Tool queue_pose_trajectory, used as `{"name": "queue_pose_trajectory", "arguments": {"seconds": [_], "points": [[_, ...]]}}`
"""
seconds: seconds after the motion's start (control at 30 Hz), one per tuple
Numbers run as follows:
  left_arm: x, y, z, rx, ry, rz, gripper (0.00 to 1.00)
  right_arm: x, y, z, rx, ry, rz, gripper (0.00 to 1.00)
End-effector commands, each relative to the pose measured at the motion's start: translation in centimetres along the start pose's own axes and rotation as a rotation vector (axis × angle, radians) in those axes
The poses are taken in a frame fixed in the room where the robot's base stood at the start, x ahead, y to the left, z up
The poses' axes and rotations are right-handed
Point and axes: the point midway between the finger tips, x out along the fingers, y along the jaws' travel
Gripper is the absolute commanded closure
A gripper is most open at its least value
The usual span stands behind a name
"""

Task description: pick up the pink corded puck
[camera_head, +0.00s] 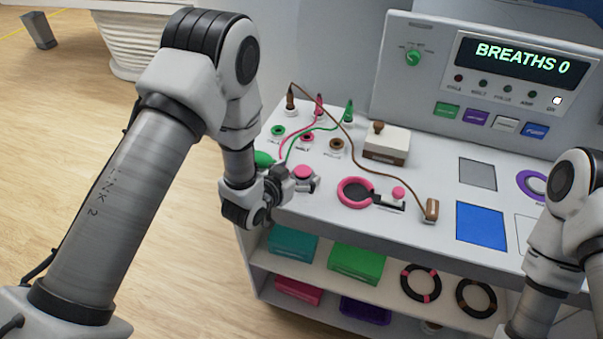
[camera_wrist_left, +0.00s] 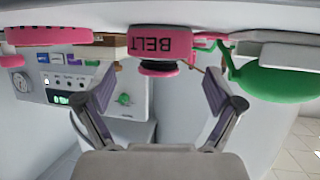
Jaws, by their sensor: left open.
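The pink corded puck (camera_head: 303,172) sits at the left front edge of the white console top. In the left wrist view the puck (camera_wrist_left: 160,43) is marked BELT, has a dark band and shows between and just beyond my fingertips. My left gripper (camera_head: 301,183) is right at the puck in the head view, its fingers spread. The left wrist view shows the open gripper (camera_wrist_left: 159,90) with a gap to the puck on both sides. The right arm enters at the right edge; its gripper is out of frame.
A green bulb (camera_head: 263,159) lies close beside the left gripper. A pink ring with black handle (camera_head: 355,192), a brown corded block (camera_head: 432,209) and a cream-brown box (camera_head: 386,144) stand on the console. Shelves below hold bins and rings.

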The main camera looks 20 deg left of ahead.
Motion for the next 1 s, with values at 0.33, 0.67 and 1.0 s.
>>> {"name": "queue_pose_trajectory", "arguments": {"seconds": [0.33, 0.67, 1.0], "points": [[1.7, 0.0, 0.2, 0.000, -0.002, 0.000, 0.11, -0.3, 0.0, 0.0, 0.000, 0.000, 0.000, 0.60], [1.7, 0.0, 0.2, 0.000, -0.003, 0.000, 0.78, -0.3, 0.0, 0.0, 0.000, 0.000, 0.000, 0.60], [1.2, 0.0, -0.8, 0.000, -0.003, 0.000, 0.78, -1.1, 0.0, 0.0, 0.000, 0.000, 0.000, 0.60]]}}
